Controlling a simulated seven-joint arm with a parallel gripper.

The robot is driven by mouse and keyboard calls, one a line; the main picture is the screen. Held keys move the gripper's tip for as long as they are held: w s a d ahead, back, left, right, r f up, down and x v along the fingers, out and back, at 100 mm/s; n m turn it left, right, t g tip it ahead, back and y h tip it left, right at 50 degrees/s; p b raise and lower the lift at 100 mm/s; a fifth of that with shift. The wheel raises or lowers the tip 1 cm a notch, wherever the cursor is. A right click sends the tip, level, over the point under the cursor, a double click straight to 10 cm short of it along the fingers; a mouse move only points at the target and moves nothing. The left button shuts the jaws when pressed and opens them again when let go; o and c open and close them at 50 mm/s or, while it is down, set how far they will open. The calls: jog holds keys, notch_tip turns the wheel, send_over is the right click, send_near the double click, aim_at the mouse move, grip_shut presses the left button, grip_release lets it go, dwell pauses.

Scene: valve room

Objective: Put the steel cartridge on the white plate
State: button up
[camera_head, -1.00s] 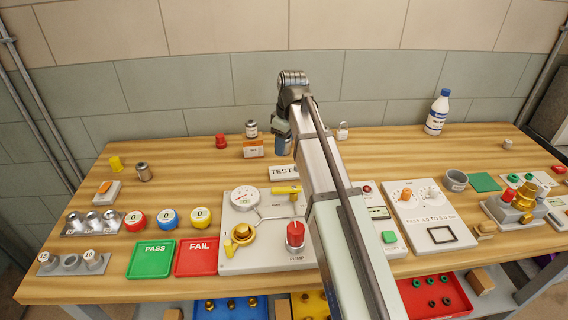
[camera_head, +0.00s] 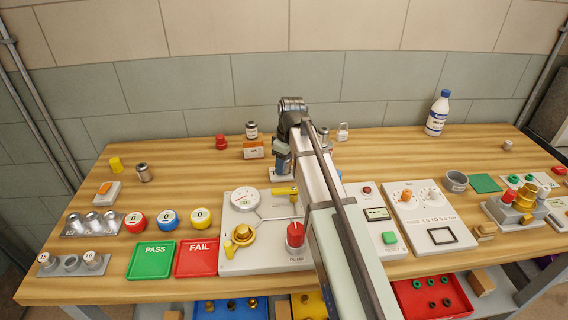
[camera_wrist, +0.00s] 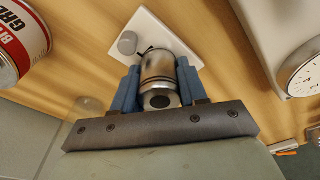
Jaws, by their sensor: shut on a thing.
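My gripper (camera_wrist: 158,75) has two blue fingers shut on the steel cartridge (camera_wrist: 158,68), a shiny cylinder with dark ring lines and a dark hole in its near end. The white plate (camera_wrist: 150,22) lies beyond the cartridge in the wrist view, with a small grey round piece on it and a dark mark beside the cartridge. Whether the cartridge touches the plate I cannot tell. In the head view my gripper (camera_head: 282,163) is over the white plate (camera_head: 275,176), whose lettering is mostly covered. My arm hides part of this area.
A gauge panel (camera_head: 262,212) stands just in front of the plate. An orange box (camera_head: 253,153) is to the left behind. Another metal cylinder (camera_head: 143,173) stands at the left. A red-and-white can (camera_wrist: 20,42) is close in the wrist view. Bare table lies left of the plate.

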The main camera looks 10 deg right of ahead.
jog(key=shift+f, duration=0.15)
jog(key=o, duration=1.3)
jog(key=shift+c, duration=0.2)
jog(key=r, duration=0.8)
jog(key=d+r, duration=0.1)
jog(key=r, duration=0.3)
jog(key=shift+s+d+r, duration=0.1)
jog(key=shift+s+r, duration=0.05)
jog(key=shift+s, duration=0.25)
